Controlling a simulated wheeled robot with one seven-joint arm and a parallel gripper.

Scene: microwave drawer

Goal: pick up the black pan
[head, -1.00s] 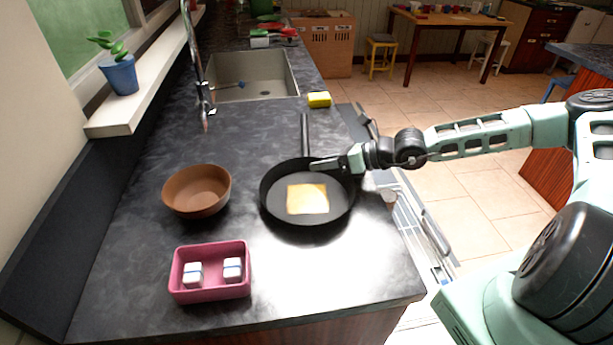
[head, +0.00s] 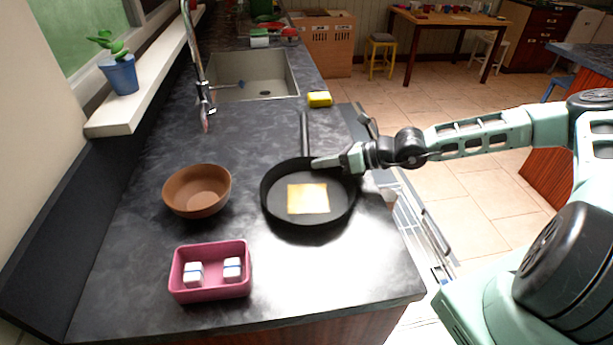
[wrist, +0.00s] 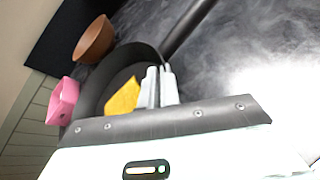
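The black pan (head: 275,207) sits on the dark counter with its handle (head: 305,130) pointing away toward the sink. A flat yellow-tan slice (head: 308,198) lies in it. My gripper (head: 325,162) is at the pan's far right rim, near the base of the handle. In the wrist view my gripper's fingers (wrist: 159,88) are close together, with the pan's rim (wrist: 135,48) running in between them. The yellow slice (wrist: 122,97) shows beside the fingers. The exact contact on the rim is partly hidden by the fingers.
A brown bowl (head: 197,190) stands left of the pan. A pink tray (head: 210,293) with two white blocks is in front. A yellow sponge (head: 319,100) lies by the sink (head: 240,75). The counter's right edge is close to the pan, with an open rack (head: 425,235) below.

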